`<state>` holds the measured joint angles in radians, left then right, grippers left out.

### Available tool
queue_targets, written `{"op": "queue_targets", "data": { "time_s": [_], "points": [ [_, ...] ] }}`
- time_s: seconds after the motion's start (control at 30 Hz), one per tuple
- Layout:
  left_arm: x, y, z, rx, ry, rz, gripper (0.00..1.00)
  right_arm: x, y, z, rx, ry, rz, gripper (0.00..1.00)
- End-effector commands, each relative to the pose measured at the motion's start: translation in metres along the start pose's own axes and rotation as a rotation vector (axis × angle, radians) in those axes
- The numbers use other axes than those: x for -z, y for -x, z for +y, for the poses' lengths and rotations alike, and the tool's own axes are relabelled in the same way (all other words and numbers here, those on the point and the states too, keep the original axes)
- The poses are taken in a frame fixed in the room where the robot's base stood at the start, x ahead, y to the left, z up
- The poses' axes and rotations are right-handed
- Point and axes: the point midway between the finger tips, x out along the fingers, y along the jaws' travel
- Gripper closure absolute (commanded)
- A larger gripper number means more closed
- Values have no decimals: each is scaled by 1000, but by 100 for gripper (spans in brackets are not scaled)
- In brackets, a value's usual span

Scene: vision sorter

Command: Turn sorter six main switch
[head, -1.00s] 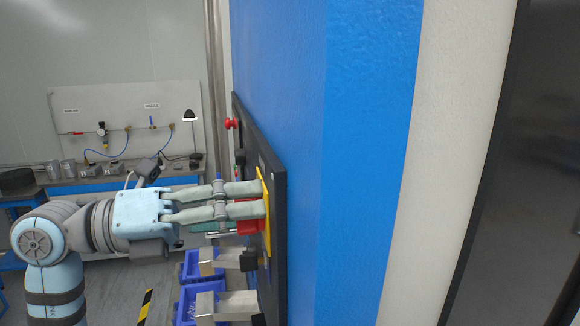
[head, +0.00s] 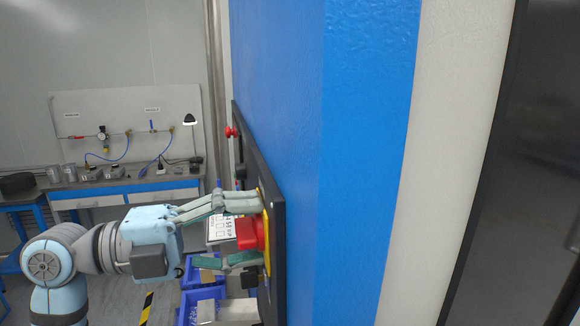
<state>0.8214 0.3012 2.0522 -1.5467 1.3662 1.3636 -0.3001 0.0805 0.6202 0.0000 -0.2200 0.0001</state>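The main switch is a red handle (head: 248,233) on a yellow plate (head: 267,243), fixed to a dark upright panel (head: 276,192) and seen nearly edge-on. My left gripper (head: 257,232) reaches it from the left. Its fingers are spread, one above the handle and one below, with the tips close to the yellow plate. My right gripper is not in view.
A blue wall (head: 365,160) stands right of the panel. A red knob (head: 231,132) sits higher on the panel. A white card (head: 220,229) shows behind the fingers. Blue bins (head: 199,300) are below. A workbench (head: 120,186) stands at the back left.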

Motion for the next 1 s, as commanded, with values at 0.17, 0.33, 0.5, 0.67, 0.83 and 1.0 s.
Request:
{"op": "queue_targets", "data": {
  "time_s": [0.17,0.33,0.5,0.67,0.83,1.0],
  "points": [
    [0,0,0,0,-1,0,33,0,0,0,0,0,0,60],
    [0,2,1,-2,-2,-2,33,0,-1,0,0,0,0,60],
    [-1,19,2,-4,-4,-5,33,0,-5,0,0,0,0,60],
    [-1,38,3,-4,-4,-4,33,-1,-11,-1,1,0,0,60],
    [-1,58,4,-4,-4,-3,33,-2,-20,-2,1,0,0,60],
    [-1,76,3,-3,-3,-2,33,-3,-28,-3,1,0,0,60]
  ]
}}
